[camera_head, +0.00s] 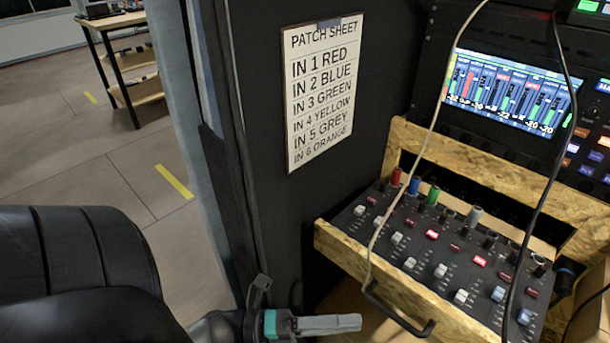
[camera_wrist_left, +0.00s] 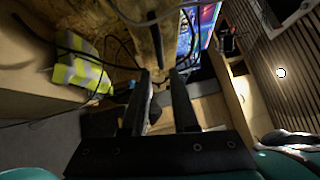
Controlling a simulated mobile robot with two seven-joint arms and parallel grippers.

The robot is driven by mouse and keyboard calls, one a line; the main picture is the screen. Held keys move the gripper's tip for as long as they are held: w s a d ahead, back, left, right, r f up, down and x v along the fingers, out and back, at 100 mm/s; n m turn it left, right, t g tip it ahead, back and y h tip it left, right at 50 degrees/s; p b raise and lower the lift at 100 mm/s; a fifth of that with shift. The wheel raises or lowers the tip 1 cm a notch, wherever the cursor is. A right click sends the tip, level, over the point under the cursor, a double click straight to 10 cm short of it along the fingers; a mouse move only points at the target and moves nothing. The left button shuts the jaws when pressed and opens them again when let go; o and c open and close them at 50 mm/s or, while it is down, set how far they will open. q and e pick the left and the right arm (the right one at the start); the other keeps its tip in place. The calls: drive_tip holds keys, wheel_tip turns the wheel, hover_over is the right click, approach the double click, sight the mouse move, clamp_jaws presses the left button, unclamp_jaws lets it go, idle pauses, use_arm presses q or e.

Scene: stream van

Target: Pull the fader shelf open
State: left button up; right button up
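The fader shelf (camera_head: 462,326) is a chipboard tray holding a black panel of faders and buttons. In the head view it stands out from the rack at the right. Its black bar handle (camera_head: 408,325) is on the front board, and a pale cable hangs down to it. My left gripper (camera_head: 358,322) is left of the handle and apart from it in that view. In the left wrist view the gripper's two dark fingers (camera_wrist_left: 160,75) are spread with a gap between them. A dark curved bar (camera_wrist_left: 160,18), perhaps the handle, crosses beyond the tips. My right gripper is not in view.
A pale cable (camera_head: 421,150) and a black cable (camera_head: 543,200) hang across the shelf. Coloured plugs stand along its back. A patch sheet (camera_head: 322,90) is on the dark side panel. A black padded seat (camera_head: 80,270) is at lower left.

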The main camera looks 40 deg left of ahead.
use_arm(q)
drive_tip(key=v, duration=0.6)
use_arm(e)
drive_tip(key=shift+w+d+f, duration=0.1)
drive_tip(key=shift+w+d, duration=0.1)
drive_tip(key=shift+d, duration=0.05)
use_arm(q)
drive_tip(key=shift+a, duration=0.1)
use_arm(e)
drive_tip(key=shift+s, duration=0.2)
